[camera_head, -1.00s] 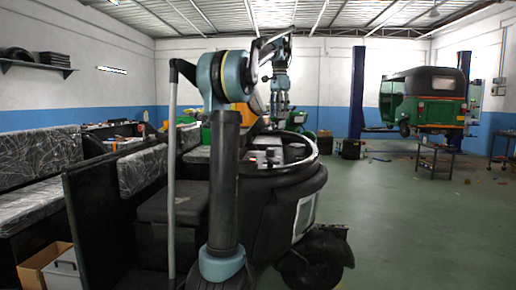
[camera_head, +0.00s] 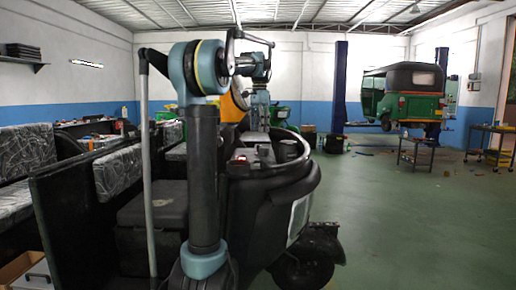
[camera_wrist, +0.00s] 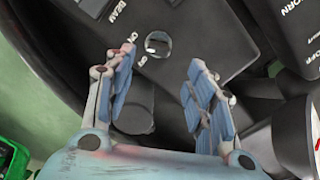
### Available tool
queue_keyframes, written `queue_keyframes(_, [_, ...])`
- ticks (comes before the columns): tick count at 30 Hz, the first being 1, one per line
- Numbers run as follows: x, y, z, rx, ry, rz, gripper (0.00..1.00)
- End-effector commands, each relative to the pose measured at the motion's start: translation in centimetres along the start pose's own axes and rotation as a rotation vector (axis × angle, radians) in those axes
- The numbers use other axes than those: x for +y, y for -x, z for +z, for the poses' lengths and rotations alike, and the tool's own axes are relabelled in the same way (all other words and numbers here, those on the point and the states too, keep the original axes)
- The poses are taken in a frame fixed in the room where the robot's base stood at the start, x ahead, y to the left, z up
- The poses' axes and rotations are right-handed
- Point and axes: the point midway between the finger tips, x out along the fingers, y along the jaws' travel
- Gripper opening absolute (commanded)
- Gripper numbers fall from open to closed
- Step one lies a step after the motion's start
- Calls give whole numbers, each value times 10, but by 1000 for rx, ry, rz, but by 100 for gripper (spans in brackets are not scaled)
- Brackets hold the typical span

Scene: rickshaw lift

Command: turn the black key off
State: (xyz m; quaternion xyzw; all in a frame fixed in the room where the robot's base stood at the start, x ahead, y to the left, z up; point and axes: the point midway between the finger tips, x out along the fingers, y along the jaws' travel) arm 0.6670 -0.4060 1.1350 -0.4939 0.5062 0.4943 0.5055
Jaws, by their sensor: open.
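In the wrist view my gripper (camera_wrist: 161,62) is open, with its two fingers spread over a black control panel (camera_wrist: 205,30). A round silver switch face (camera_wrist: 158,44) on the panel lies near the gap between the fingertips, with ON/OFF lettering to its left. I see no key clearly apart from this round part. I cannot tell whether the fingers touch the panel. A dark rounded cylinder (camera_wrist: 134,112) shows between the fingers, nearer the palm. In the head view the dashboard is partly visible beyond my arm, and the key is too small to make out.
A black switch block marked HORN (camera_wrist: 293,35) stands right of the panel. The black rickshaw body (camera_head: 265,195) is close in front of me. A green rickshaw (camera_head: 405,95) is raised behind, right of centre. The green floor (camera_head: 420,230) at right is open.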

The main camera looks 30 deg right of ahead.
Motion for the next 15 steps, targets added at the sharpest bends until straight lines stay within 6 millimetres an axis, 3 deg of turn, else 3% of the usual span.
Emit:
queue_keyframes(9, [0, -56, -1, 0, -1, 0, 50])
queue_keyframes(15, [1, -80, -1, 0, -2, 0, 50])
